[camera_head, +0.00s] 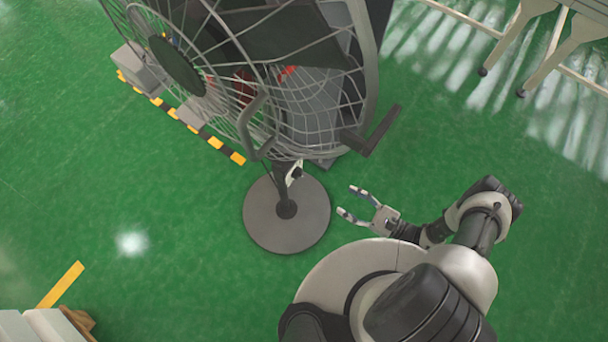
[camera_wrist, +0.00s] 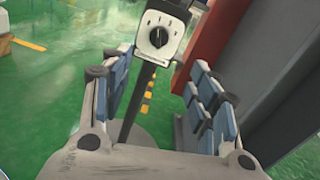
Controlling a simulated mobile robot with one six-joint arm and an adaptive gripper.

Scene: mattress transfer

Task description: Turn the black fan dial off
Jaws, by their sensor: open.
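The black fan dial (camera_wrist: 158,37) sits on a pale control plate (camera_wrist: 152,49) on the fan's dark pole in the wrist view. It lies ahead of my gripper, near the top of the picture between the two fingers. In the head view the caged pedestal fan (camera_head: 255,75) stands on a round grey base (camera_head: 287,222); the control plate (camera_head: 293,172) shows small on its pole, and the dial itself is too small to make out. My gripper (camera_head: 348,201) is open and empty, to the right of the pole. Its fingers (camera_wrist: 160,90) also show in the wrist view, apart from the dial.
Dark handles (camera_head: 370,132) stick out at the fan's lower right. A yellow-black floor strip (camera_head: 195,129) and grey boxes lie behind the fan. A pale wheeled frame (camera_head: 540,50) stands at the upper right. Green floor is clear left of the base.

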